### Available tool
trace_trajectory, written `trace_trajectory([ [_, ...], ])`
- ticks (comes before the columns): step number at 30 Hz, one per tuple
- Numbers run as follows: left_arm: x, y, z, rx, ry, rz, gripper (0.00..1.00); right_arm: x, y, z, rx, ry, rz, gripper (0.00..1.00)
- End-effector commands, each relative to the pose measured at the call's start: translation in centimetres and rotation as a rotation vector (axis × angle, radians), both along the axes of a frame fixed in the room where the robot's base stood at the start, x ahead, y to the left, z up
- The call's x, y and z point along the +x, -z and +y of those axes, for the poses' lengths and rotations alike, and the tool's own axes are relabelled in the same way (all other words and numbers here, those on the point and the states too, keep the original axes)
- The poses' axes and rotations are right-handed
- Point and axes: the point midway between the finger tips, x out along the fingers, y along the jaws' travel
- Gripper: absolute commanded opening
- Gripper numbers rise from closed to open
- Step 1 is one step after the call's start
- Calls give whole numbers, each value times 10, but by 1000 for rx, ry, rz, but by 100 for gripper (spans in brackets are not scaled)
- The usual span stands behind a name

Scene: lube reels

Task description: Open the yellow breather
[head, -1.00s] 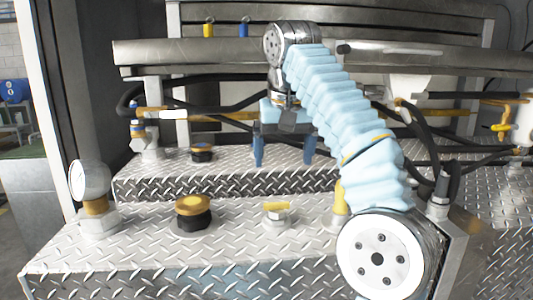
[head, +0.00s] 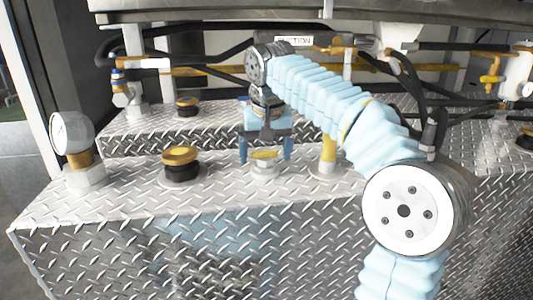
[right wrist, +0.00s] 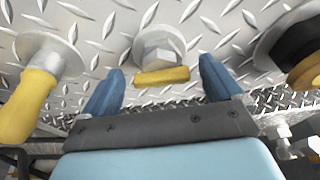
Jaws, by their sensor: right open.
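A hex fitting with a flat yellow top (head: 264,155) stands on the near diamond-plate deck; in the right wrist view the yellow piece (right wrist: 161,76) shows on its metal hex base. It looks like the yellow breather, though other yellow-topped fittings are near. My right gripper (head: 265,150) is open, with one blue finger on each side of this fitting. In the right wrist view the fingers (right wrist: 162,68) have visible gaps to the yellow piece, and nothing is held. Contact cannot be seen. My left gripper is in no view.
A black-based yellow cap (head: 181,163) stands to the left, with a pressure gauge (head: 73,133) beyond it. A yellow post (head: 327,151) is close on the right. Another yellow cap (head: 187,106) sits on the rear deck. Black hoses and a metal beam cross behind.

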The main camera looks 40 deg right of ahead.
Motion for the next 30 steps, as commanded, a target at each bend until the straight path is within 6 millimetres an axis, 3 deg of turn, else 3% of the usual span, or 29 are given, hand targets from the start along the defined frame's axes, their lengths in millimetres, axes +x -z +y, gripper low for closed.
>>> trace_trajectory([
  [7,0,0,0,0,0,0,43,0,0,0,0,0,0,94],
  [19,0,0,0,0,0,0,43,0,0,0,-1,1,0,34],
  [23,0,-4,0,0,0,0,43,-1,-2,-2,0,-60,2,34],
  [30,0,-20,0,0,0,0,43,-1,-3,-4,0,-432,2,34],
])
